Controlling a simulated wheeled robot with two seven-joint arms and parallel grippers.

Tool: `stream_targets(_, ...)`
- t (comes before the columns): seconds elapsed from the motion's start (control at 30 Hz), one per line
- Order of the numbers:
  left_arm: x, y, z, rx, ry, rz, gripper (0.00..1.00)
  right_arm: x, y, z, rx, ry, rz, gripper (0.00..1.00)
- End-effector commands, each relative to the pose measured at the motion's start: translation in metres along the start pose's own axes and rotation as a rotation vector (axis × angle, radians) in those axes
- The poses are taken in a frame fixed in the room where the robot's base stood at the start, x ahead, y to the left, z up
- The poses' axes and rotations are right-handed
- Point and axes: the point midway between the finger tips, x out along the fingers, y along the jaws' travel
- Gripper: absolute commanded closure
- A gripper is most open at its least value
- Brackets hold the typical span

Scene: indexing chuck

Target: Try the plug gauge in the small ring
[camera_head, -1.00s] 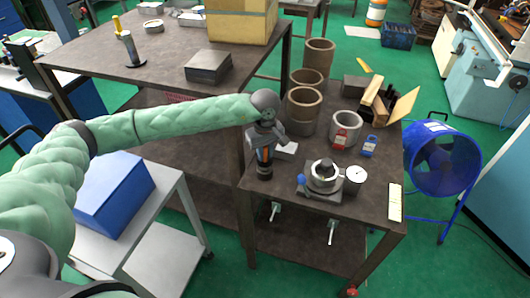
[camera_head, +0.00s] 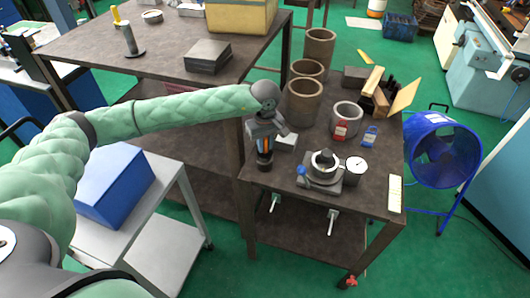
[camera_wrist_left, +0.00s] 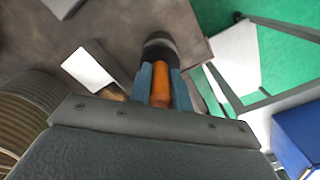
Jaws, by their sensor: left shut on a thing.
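My left gripper (camera_head: 264,148) is shut on the orange handle of a plug gauge, with its fingers on both sides. The gauge's dark cylindrical end (camera_head: 264,162) points down at the left front corner of the brown table. In the left wrist view the orange handle (camera_wrist_left: 160,85) shows between the blue fingers, with the dark end (camera_wrist_left: 160,45) beyond. I cannot tell whether that end touches the table. A grey ring (camera_head: 347,116) stands right of the gripper by a red tag. Which ring is the small one is unclear. My right gripper is out of view.
A chuck (camera_head: 323,172) with a dark middle part sits right of the gauge, beside a round dial (camera_head: 356,165). Large brown rings (camera_head: 304,100) stand behind. A pale block (camera_head: 285,142) lies close behind the gripper. A blue tag (camera_head: 370,136) lies at the right.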

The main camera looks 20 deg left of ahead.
Motion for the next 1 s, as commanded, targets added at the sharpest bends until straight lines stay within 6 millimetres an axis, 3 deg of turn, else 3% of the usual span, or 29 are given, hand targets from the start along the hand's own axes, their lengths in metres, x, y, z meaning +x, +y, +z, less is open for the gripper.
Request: stream_targets(1.0, -0.034, 0.000, 0.000, 0.000, 0.000, 0.000, 1.00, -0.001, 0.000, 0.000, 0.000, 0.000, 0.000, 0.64)
